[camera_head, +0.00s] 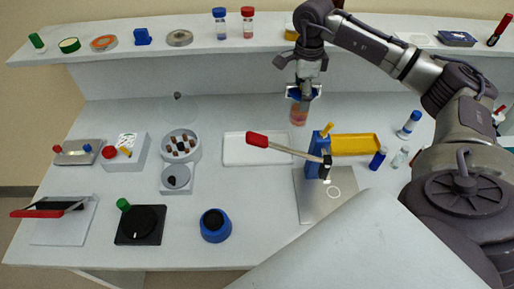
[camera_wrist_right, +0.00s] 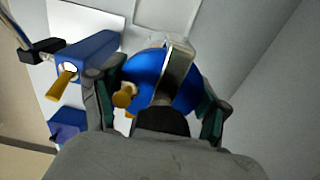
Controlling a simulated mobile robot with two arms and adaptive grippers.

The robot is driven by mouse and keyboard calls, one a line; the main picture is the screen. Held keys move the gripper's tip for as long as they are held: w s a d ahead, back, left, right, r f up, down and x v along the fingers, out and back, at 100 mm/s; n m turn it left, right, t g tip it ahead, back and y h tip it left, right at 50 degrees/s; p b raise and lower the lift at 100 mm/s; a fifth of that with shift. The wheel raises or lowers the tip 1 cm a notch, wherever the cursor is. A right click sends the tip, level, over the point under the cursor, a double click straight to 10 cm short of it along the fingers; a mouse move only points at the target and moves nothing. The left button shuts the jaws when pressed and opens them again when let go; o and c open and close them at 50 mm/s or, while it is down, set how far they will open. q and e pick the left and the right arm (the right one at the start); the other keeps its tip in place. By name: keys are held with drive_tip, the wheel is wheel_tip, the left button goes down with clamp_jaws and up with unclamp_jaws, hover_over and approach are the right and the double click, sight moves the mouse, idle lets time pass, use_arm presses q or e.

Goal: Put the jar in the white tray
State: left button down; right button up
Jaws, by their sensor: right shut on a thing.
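The jar (camera_head: 298,117) is clear with orange-red contents and stands upright under my right gripper (camera_head: 303,93). My right gripper is shut on its blue top, which fills the middle of the right wrist view (camera_wrist_right: 145,72). I cannot tell whether the jar's base touches the table. The white tray (camera_head: 230,162) lies on the table, left of and nearer than the jar, and looks empty. My left gripper is not in view.
A blue press (camera_head: 315,168) with a red-handled lever (camera_head: 258,140) stands close by, its lever reaching over the white tray's edge. A yellow tray (camera_head: 355,145) lies to the right, with small bottles (camera_head: 378,158) beside it. A raised shelf (camera_head: 340,55) runs along the back.

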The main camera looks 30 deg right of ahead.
drive_tip(key=w+a+f+p, duration=0.5)
drive_tip(key=a+f+p, duration=0.1)
drive_tip(key=a+f, duration=0.4)
drive_tip(key=shift+w+f, duration=0.4)
drive_tip(key=shift+f, duration=0.1)
drive_tip(key=shift+f, duration=0.1)
drive_tip(key=o, duration=1)
drive_tip(key=shift+f, duration=0.1)
drive_tip(key=o, duration=0.5)
drive_tip(key=shift+s, duration=0.1)
